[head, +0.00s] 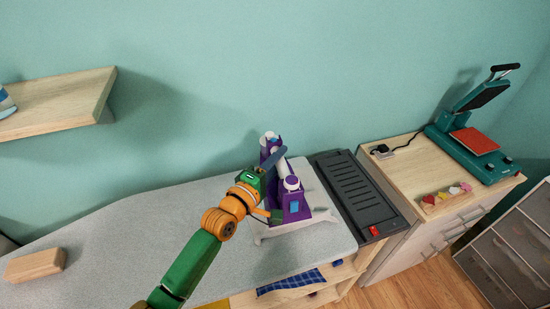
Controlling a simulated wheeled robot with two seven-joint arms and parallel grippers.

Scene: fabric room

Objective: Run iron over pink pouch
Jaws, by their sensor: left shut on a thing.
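The purple and white iron (295,208) is on the grey ironing board (110,237), near its right end. My left gripper (267,178) is at the iron's handle and shut on it; my own gripper and arm hide part of the handle. A pale, whitish cloth piece (322,219) lies flat under and around the iron, its edges and corners showing. It may be the pouch, but its colour looks pale rather than clearly pink. My right gripper is out of view.
A dark slatted iron rest (358,190) with a red switch adjoins the board's right end. A wooden block (34,265) lies at the board's left end. A cabinet (405,165) at right holds a teal heat press (475,150). The board's middle left is clear.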

